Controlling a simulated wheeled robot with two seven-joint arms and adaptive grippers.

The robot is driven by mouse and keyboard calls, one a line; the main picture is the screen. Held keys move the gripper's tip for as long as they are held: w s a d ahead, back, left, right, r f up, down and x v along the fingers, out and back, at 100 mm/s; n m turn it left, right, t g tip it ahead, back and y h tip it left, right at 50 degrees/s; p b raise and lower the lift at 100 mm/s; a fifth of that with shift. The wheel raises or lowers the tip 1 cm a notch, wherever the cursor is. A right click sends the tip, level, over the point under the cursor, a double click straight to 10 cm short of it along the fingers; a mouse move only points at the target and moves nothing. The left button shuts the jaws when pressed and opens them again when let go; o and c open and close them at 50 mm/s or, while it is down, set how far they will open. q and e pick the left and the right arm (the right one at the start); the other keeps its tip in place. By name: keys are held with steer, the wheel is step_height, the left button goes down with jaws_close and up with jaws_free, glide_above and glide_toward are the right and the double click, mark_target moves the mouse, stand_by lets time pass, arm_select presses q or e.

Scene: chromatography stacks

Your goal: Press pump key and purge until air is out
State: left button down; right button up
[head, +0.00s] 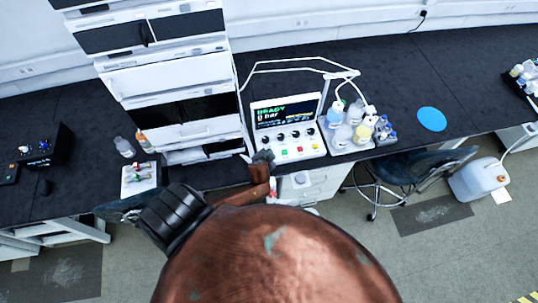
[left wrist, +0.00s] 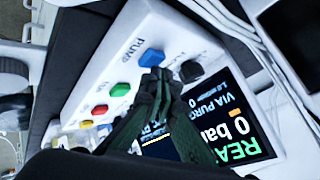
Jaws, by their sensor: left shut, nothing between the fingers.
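The pump unit (head: 288,127) stands on the bench, its screen (head: 286,110) reading READY and 0 bar. In the left wrist view the white key panel (left wrist: 113,70) carries the printed word PUMP, a blue key (left wrist: 151,57), a green key (left wrist: 120,90), a red key (left wrist: 99,109) and a yellow key (left wrist: 86,124). The screen (left wrist: 237,129) also shows there, partly covered by my fingers. My left gripper (head: 262,156) is shut and empty at the panel's front left. In the left wrist view its fingertips (left wrist: 160,75) appear close to the blue key; contact cannot be told.
A tall white module stack (head: 165,75) stands left of the pump. A tray of solvent bottles (head: 352,128) stands close on its right, with white tubing above. A blue disc (head: 431,118) lies farther right on dark bench top. A stool (head: 385,175) and waste canister (head: 480,180) are below.

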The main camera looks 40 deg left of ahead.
arm_select(q)
steer(key=shift+f+b, duration=0.35)
steer(key=shift+f, duration=0.2)
stand_by(0.4)
steer(key=shift+r, duration=0.15)
steer(key=shift+r+p, duration=0.8)
steer(key=shift+p, duration=0.2)
steer(key=shift+r+p, duration=0.45)
step_height(320, 180, up, 4)
steer(key=p, duration=0.4)
steer(key=shift+r, duration=0.15)
